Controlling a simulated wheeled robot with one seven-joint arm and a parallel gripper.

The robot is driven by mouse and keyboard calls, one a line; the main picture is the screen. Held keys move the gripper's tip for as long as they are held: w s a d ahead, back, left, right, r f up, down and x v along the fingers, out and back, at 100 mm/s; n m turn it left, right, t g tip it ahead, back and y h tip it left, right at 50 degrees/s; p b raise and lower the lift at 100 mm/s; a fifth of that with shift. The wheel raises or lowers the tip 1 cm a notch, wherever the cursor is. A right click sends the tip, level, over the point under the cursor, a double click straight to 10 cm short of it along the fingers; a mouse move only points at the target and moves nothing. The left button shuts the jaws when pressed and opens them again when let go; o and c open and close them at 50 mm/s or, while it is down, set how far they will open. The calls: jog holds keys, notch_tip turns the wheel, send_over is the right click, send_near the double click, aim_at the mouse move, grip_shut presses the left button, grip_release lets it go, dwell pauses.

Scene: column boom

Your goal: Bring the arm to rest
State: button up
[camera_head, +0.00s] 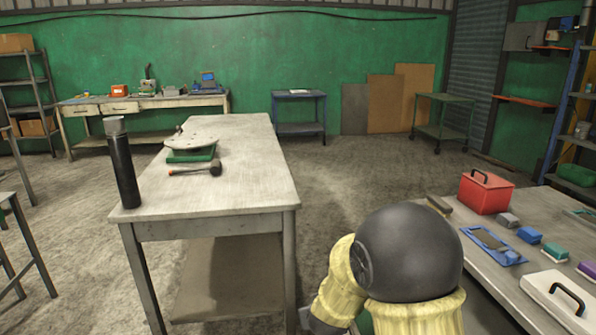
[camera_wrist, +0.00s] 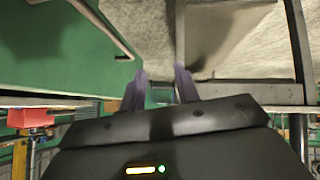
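My arm (camera_head: 405,255), with a dark round joint and pale yellow covers, shows at the lower right of the head view, between the two tables. Its far end runs down out of the frame. In the wrist view my gripper (camera_wrist: 161,76) has two purple-grey fingers standing apart. I see nothing held between them. The gripper's dark body fills the bottom of that view.
A right-hand table (camera_head: 485,260) holds a red toolbox (camera_head: 486,192) and a white case (camera_head: 560,300). Open floor (camera_head: 350,180) lies ahead.

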jog(key=s+d+r+m+g, duration=0.1)
jog(key=s+d+g, duration=0.25)
jog(key=s, duration=0.65)
jog(key=s+d+r+m+g, duration=0.25)
jog(key=s+d, duration=0.25)
jog(key=s, duration=0.5)
notch_tip(320, 180, up, 22)
jog(key=p, duration=2.3)
jog(key=shift+s+d+r+n, duration=0.15)
jog(key=shift+s+d+n, duration=0.2)
jog(key=shift+n, duration=0.1)
jog(key=shift+d, duration=0.15)
